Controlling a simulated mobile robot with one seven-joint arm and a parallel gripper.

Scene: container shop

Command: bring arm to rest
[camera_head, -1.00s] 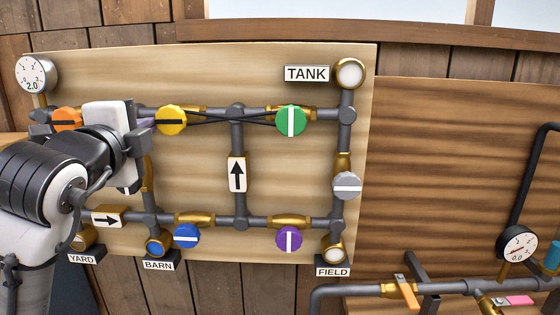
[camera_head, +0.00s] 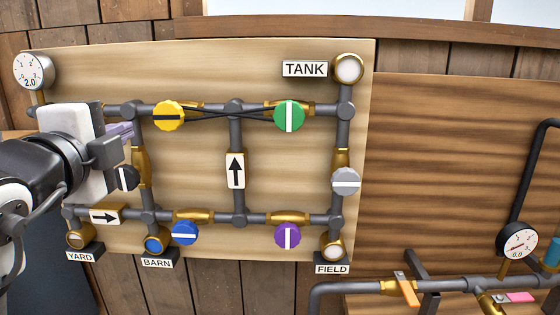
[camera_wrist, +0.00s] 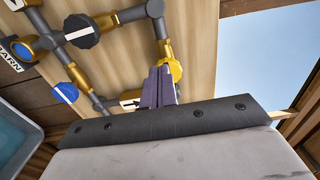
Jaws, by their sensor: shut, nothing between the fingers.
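My gripper (camera_head: 122,133) is at the left of the pipe board, in front of its left pipe run. Its purple-grey fingers are shut with nothing between them, and they show in the wrist view (camera_wrist: 157,86) pointing towards the board. The yellow valve knob (camera_head: 169,116) is right of the fingertips in the head view, apart from them. It shows just beyond the fingers in the wrist view (camera_wrist: 174,72). A black knob (camera_head: 127,178) sits below the gripper, partly behind my wrist. The orange knob is hidden behind my arm.
The pipe board (camera_head: 200,75) carries a green knob (camera_head: 289,116), grey knob (camera_head: 345,181), blue knob (camera_head: 184,233) and purple knob (camera_head: 287,236). A gauge (camera_head: 31,70) is at upper left. A second board (camera_head: 450,170) with pipes stands right. A blue-grey bin (camera_wrist: 15,135) shows in the wrist view.

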